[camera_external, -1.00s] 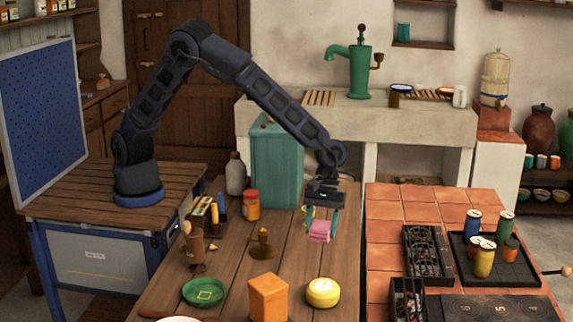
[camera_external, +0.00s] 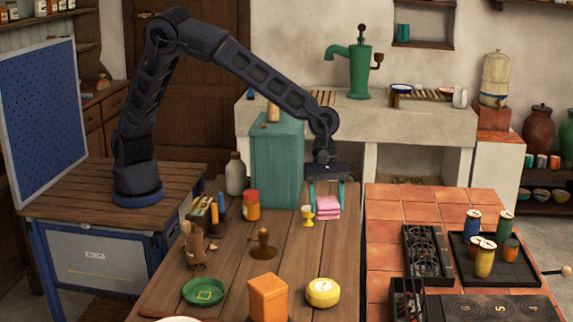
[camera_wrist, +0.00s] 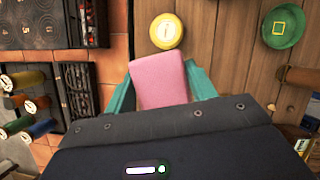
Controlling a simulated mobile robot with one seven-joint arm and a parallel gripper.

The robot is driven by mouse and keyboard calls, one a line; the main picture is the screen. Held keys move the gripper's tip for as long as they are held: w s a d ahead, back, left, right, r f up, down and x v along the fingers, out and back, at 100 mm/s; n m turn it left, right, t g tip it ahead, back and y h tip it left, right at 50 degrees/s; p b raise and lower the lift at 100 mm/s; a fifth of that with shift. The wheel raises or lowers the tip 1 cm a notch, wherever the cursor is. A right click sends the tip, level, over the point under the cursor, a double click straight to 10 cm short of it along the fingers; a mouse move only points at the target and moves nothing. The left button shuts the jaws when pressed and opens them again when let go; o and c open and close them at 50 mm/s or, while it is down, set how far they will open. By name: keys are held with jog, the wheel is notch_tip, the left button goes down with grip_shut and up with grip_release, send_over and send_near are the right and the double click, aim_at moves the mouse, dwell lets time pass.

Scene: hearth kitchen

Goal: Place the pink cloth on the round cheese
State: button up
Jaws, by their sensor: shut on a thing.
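My gripper (camera_external: 327,198) points down with its teal fingers shut on the pink cloth (camera_external: 328,209), a folded, layered block. The wrist view shows the cloth (camera_wrist: 160,84) between the two fingers. Its height over the wooden table is hard to judge. The round cheese (camera_external: 323,292) is a yellow disc with a pale marked top. It lies on the table nearer the external camera than the cloth, with nothing on it. In the wrist view the cheese (camera_wrist: 166,31) appears just beyond the cloth's far edge.
A yellow egg cup (camera_external: 307,215) stands just left of the cloth. An orange block (camera_external: 268,297) stands left of the cheese, with a green dish (camera_external: 204,292) farther left. A teal box (camera_external: 277,165) stands behind. The tiled counter (camera_external: 385,225) with burners is at right.

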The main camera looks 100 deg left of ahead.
jog(key=d+r+n+t+y, duration=0.1)
jog(key=d+r+n, duration=0.15)
jog(key=d, duration=0.25)
jog(key=d+r+n+t, duration=0.1)
jog(key=d+n, duration=0.3)
send_near(329, 290)
jog(key=x, duration=0.5)
jog(key=shift+f, duration=0.2)
jog(key=shift+f, duration=0.1)
jog(key=o, duration=1)
